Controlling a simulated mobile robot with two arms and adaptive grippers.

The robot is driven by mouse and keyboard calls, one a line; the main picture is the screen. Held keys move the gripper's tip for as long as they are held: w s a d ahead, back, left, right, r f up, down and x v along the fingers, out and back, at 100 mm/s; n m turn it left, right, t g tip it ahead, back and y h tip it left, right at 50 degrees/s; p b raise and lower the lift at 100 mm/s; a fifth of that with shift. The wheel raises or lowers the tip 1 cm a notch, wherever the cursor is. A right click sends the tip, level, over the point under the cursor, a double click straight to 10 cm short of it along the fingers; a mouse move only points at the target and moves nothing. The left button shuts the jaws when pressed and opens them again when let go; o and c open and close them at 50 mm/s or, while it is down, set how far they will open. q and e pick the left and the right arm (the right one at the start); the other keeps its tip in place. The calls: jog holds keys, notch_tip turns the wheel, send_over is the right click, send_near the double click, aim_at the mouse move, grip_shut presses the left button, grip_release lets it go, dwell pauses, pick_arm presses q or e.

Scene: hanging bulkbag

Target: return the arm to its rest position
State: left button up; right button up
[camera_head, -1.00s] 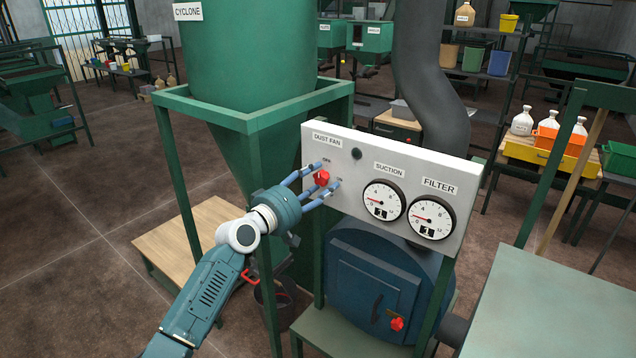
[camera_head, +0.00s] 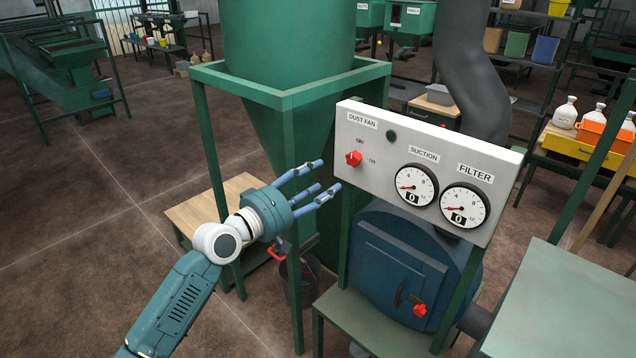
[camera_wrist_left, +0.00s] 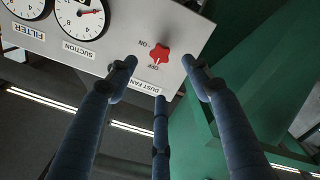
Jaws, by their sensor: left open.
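My left arm comes in from the lower left in the head view. Its gripper (camera_head: 328,176) is open and empty, with its blue fingers spread. The fingertips are apart from the red dust fan knob (camera_head: 354,158), to its lower left. The knob sits on the white control panel (camera_head: 400,135) and shows fully. In the left wrist view the open fingers (camera_wrist_left: 160,75) frame the knob (camera_wrist_left: 160,55), whose white mark points to OFF. The suction gauge (camera_head: 416,185) and filter gauge (camera_head: 464,206) displays read 0. My right gripper is out of view.
The green cyclone frame (camera_head: 288,100) stands behind the gripper. A wooden platform (camera_head: 215,208) and a dark bucket (camera_head: 297,280) are below. The blue round filter door (camera_head: 395,275) is under the panel. A green table (camera_head: 560,305) is at the lower right. Open floor lies left.

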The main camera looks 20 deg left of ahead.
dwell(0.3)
pick_arm(q)
jog(key=s+a+f+g+y, duration=0.2)
jog(key=f, duration=1)
jog(key=s+a+f+g+y+b, duration=0.1)
jog(key=s+f+g, duration=0.1)
jog(key=f, duration=1)
jog(key=s+a+f+g+y, duration=0.1)
jog(key=s+a+f+y, duration=0.1)
jog(key=f, duration=1)
jog(key=s+d+f+m+g, duration=0.1)
jog(key=s+f+m+g, duration=0.1)
jog(key=s+f, duration=0.7)
jog(key=s+f+m+g, duration=0.15)
jog(key=s+f, duration=0.45)
jog(key=f, duration=0.6)
jog(key=s+d+f+m+g, duration=0.2)
jog(key=s+f, duration=0.3)
jog(key=s, duration=0.7)
jog(key=s+d+f+m+g+b, duration=0.1)
jog(key=s+f, duration=0.5)
jog(key=s, duration=0.7)
jog(key=s+d+f+m+g+y, duration=0.1)
jog(key=s+d+f+m+g, duration=0.2)
jog(key=s, duration=0.9)
notch_tip(320, 180, down, 3)
jog(key=shift+s+d+f+g+b, duration=0.1)
jog(key=shift+s+d+g+b, duration=0.35)
jog(key=shift+g, duration=0.3)
